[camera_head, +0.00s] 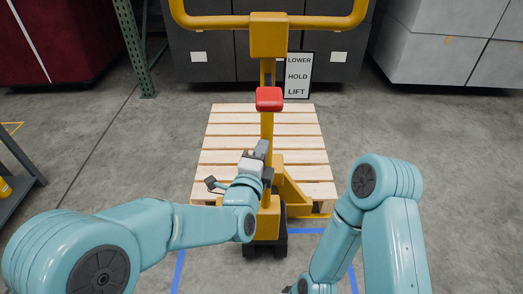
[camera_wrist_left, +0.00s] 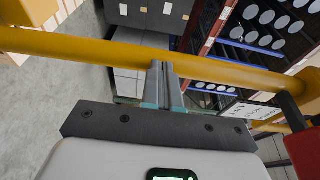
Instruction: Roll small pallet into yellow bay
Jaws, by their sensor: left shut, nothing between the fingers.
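The small wooden pallet (camera_head: 225,132) lies on the concrete floor ahead. A yellow pallet jack (camera_head: 268,38) stands between me and the pallet. Its looped handle is at the top and a red lever (camera_head: 269,98) is below it. Whether its forks are under the pallet is hidden. My left gripper (camera_head: 263,148) is in front of the jack's column, below the red lever. In the left wrist view its fingers (camera_wrist_left: 162,70) are shut and empty, with the yellow handle bar (camera_wrist_left: 90,47) crossing behind; contact cannot be told.
A LOWER/HOLD/LIFT sign (camera_head: 298,75) shows beside the column. Dark crates (camera_head: 210,60) stand behind the pallet, grey ones (camera_head: 440,45) at right. Blue floor lines (camera_head: 307,231) lie near me. Floor right of the pallet is clear.

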